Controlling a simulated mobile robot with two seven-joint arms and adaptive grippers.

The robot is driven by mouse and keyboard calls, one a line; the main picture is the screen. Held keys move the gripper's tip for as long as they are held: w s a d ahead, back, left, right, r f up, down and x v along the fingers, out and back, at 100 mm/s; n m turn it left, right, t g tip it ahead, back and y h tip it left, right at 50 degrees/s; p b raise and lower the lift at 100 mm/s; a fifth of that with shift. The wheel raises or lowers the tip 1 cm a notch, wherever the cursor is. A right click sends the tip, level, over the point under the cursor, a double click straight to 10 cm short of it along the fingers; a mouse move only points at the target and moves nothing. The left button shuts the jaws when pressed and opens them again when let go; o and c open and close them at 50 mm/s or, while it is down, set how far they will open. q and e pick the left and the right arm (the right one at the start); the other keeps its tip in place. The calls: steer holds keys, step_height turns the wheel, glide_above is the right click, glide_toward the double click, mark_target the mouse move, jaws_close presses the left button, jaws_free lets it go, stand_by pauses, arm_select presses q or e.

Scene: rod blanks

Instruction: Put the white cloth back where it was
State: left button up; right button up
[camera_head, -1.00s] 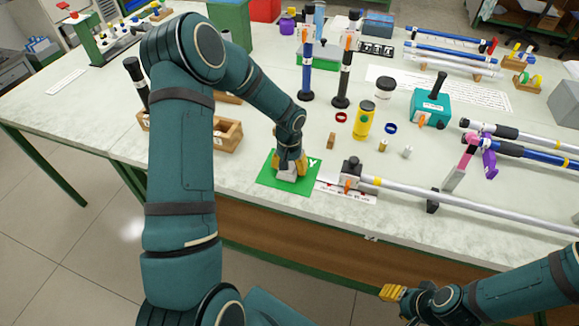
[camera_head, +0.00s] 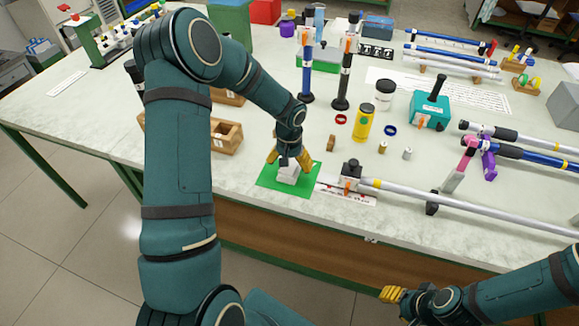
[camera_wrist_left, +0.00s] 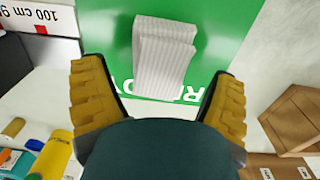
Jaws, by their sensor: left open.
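The white cloth (camera_head: 288,174) is a small folded, ribbed block lying on the green mat (camera_head: 271,181) near the table's front edge. In the left wrist view the folded cloth (camera_wrist_left: 164,55) lies on the green sheet (camera_wrist_left: 105,35), which has white lettering partly covered. My left gripper (camera_head: 289,160) is open just above the cloth. In the wrist view its yellow fingers (camera_wrist_left: 160,105) stand apart on either side of the cloth's near end, not visibly touching it. My right gripper (camera_head: 393,294) is low in front of the table, away from the cloth; its opening is unclear.
A silver rod (camera_head: 470,207) on supports and a printed "100 cm" label (camera_wrist_left: 30,50) lie right of the mat. A wooden box (camera_head: 226,136) stands behind left. A yellow bottle (camera_head: 363,123) and a small wooden block (camera_head: 331,143) stand behind right.

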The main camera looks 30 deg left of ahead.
arm_select(q)
step_height(320, 180, up, 10)
steer(key=p, duration=0.1)
arm_select(e)
steer(key=shift+w+r, duration=0.25)
steer(key=shift+r, duration=0.6)
arm_select(q)
steer(key=shift+f, duration=0.1)
